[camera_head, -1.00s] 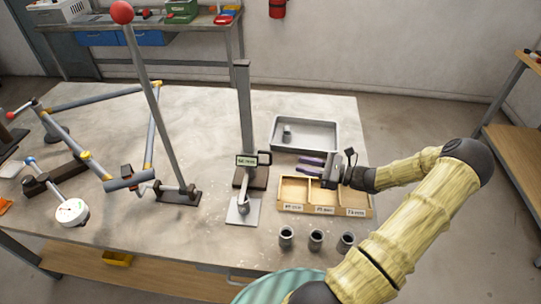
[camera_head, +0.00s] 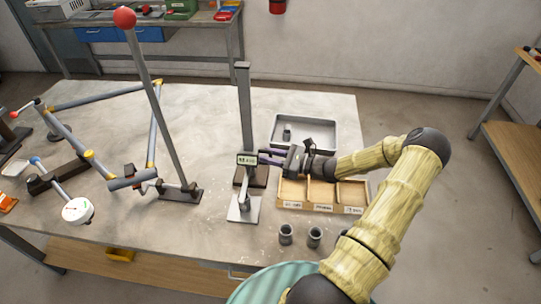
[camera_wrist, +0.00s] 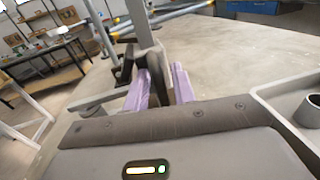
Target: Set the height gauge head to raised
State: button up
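A dark tab sticks out on the head's right side. My gripper (camera_head: 268,157) comes from the right with its purple fingers level with the head, close to that tab. In the wrist view the purple fingers (camera_wrist: 164,87) are apart, and the dark head (camera_wrist: 125,70) is just ahead of them. I cannot tell whether they touch the tab.
A divided wooden tray (camera_head: 322,205) and a grey metal tray (camera_head: 330,131) lie to the right. A red-knobbed lever (camera_head: 160,100) and a tube frame (camera_head: 100,95) stand to the left.

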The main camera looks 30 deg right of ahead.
grip_shut()
jog(key=shift+r, duration=0.15)
notch_tip(320, 180, up, 23)
jog(key=p, duration=1.5)
grip_release()
jog(key=b+v, duration=0.5)
jog(key=v, duration=1.2)
jog(key=shift+s+b, duration=0.2)
jog(key=shift+b, duration=0.15)
